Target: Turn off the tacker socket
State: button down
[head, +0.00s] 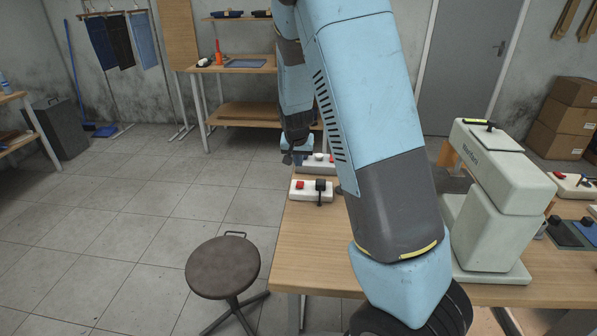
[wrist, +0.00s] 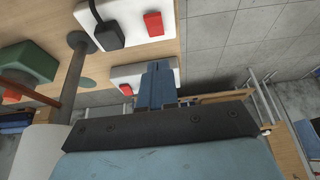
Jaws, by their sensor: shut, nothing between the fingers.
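Two white sockets lie at the left end of the wooden table. The nearer socket (head: 311,194) has a red switch and a black plug; it also shows at the top of the wrist view (wrist: 130,14). The farther socket (head: 320,168) is partly hidden by my arm; in the wrist view it (wrist: 118,74) shows a red switch beside my fingers. No label shows which one is the tacker's. My gripper (head: 289,158) is shut and empty, at the left end of the farther socket. Its blue fingers (wrist: 157,85) overlap that socket in the wrist view; I cannot tell whether they touch it.
A large pale machine (head: 490,190) stands on the table to the right. A round stool (head: 223,267) is at the table's front left. In the wrist view, a green object (wrist: 25,65) and a grey post (wrist: 72,80) are at the left.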

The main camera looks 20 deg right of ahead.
jog(key=shift+w+d+r+v, duration=0.1)
jog(key=shift+w+v, duration=0.1)
jog(key=shift+v, duration=0.8)
jog(key=shift+w+d+r+v, duration=0.1)
jog(key=shift+w+v, duration=0.05)
jog(key=shift+v, duration=0.8)
jog(key=shift+w+d+r+v, duration=0.1)
jog(key=shift+w+v, duration=0.1)
jog(key=shift+v, duration=0.8)
jog(key=shift+s, duration=0.1)
jog(key=s+r+n+y, duration=0.2)
jog(key=s+r, duration=1.2)
jog(key=s, duration=0.3)
jog(key=s+r+n+t, duration=0.1)
jog(key=s+r, duration=0.3)
jog(key=s, duration=1.3)
jog(key=shift+a+r+n, duration=0.2)
jog(key=shift+a+n, duration=0.15)
jog(key=shift+n, duration=0.45)
jog(key=shift+s+d, duration=0.1)
